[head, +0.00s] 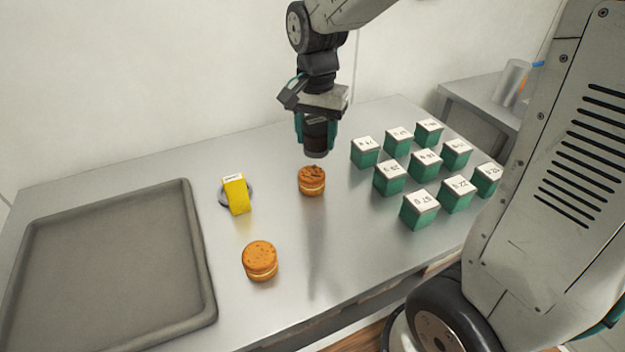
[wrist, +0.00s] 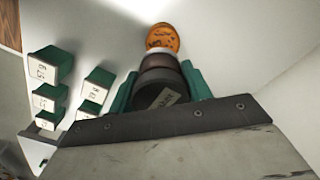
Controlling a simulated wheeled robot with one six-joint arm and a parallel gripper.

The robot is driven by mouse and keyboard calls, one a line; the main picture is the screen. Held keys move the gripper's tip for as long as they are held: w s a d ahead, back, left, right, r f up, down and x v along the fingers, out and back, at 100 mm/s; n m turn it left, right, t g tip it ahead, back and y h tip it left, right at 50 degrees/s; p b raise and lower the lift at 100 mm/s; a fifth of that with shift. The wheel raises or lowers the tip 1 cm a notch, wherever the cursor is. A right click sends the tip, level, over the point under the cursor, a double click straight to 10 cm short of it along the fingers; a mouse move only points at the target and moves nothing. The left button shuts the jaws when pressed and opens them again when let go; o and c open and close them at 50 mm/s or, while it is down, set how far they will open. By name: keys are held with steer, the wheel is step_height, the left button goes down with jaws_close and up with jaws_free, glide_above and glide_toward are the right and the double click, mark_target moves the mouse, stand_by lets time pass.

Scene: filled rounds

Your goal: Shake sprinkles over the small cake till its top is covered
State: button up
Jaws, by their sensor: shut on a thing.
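My gripper (head: 315,131) is shut on a dark brown shaker (head: 318,141), which points down with its grey end lowest. In the wrist view the shaker (wrist: 163,83) sits between the teal fingers. A small round cake (head: 312,187) with a pale filling stands on the table just below the shaker, with a gap between them. Dark sprinkles lie on part of its top, and orange shows between them. The same cake (wrist: 162,38) shows beyond the shaker in the wrist view. A second, similar cake (head: 260,262) stands nearer the front; its top shows only a few small specks.
Several green boxes with white numbered tops (head: 420,208) stand in rows at the right. A yellow block (head: 237,197) leans by a small grey round thing at the left. A large grey tray (head: 203,270) fills the left end. The table between the cakes is clear.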

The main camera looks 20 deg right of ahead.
mark_target(316, 121)
steer(key=shift+r, duration=0.15)
steer(key=shift+r, duration=2.4)
